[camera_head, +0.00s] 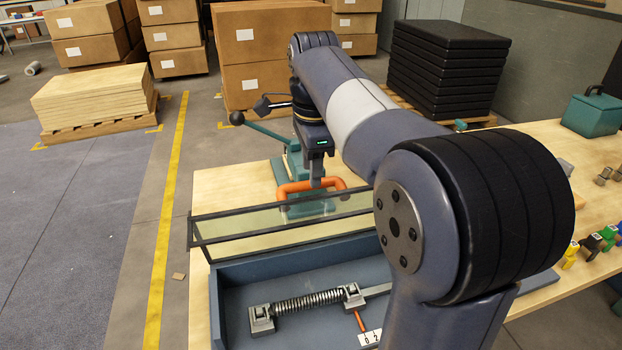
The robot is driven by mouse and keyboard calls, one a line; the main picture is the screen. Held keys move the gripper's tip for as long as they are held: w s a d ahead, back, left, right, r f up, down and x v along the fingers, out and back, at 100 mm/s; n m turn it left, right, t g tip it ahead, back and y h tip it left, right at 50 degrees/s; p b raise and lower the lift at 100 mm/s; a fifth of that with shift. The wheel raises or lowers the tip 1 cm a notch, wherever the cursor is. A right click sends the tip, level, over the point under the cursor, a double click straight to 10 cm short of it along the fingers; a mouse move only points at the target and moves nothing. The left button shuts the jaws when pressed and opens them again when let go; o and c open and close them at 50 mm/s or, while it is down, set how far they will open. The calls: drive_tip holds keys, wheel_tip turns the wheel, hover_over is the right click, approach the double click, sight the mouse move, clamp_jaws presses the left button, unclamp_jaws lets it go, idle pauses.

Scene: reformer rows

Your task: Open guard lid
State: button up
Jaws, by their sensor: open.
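The guard lid (228,228) is a clear panel in a dark frame. It stands raised along the far side of a blue open-topped box (238,267), and the inside of the box shows. An orange handle (291,187) is at the lid's upper edge. My gripper (318,183) points down at the handle, with its jaws open. A finger overlaps the handle in the picture; I cannot tell whether it touches. My own arm hides the right part of the lid and box.
A coil spring (308,302) between grey blocks lies in the box. A green lever device (281,172) with a black knob stands behind the lid. Small coloured pieces (590,243) sit on the wooden table (226,190) at right. Cardboard boxes (265,45) stand behind.

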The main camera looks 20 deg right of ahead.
drive_tip(key=shift+w+f, duration=0.15)
drive_tip(key=shift+f, duration=1.3)
drive_tip(key=shift+c, duration=0.2)
clamp_jaws()
